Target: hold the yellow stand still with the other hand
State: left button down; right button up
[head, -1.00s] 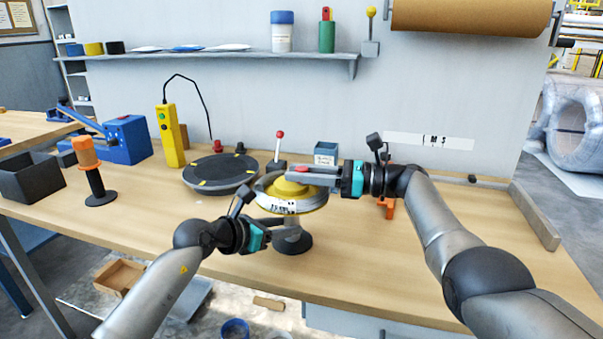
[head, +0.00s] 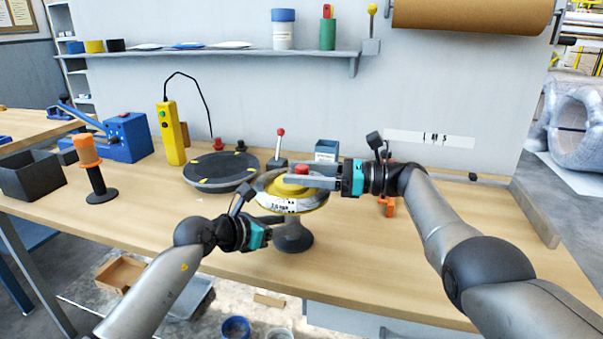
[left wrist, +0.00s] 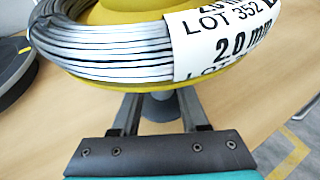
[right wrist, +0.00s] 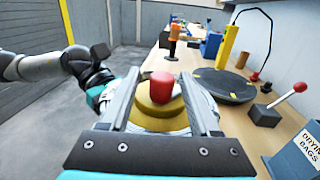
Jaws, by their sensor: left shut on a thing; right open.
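The yellow stand (head: 324,198) stands upright near the table's front edge, with a grey post and a dark round foot (head: 293,241). A grey wire coil (left wrist: 105,60) with a white label lies around its yellow top. My left gripper (head: 277,222) is shut on the post below the coil; the left wrist view shows its fingers on either side of the post (left wrist: 160,107). My right gripper (head: 296,181) is open over the stand's top, its fingers on either side of the red knob (right wrist: 161,86), apparently apart from it. The post's gripped part is mostly hidden.
A black turntable (head: 220,173) lies just behind and left of the stand. A red-topped lever (head: 279,147) and a blue drying-bags box (head: 326,151) stand behind it. An orange-handled tool (head: 94,170) is at left. The table's right side is mostly clear.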

jog(key=shift+d, duration=0.1)
jog(key=s+d, duration=0.2)
jog(key=d, duration=0.9)
jog(key=shift+s+d, duration=0.2)
jog(key=shift+d, duration=0.1)
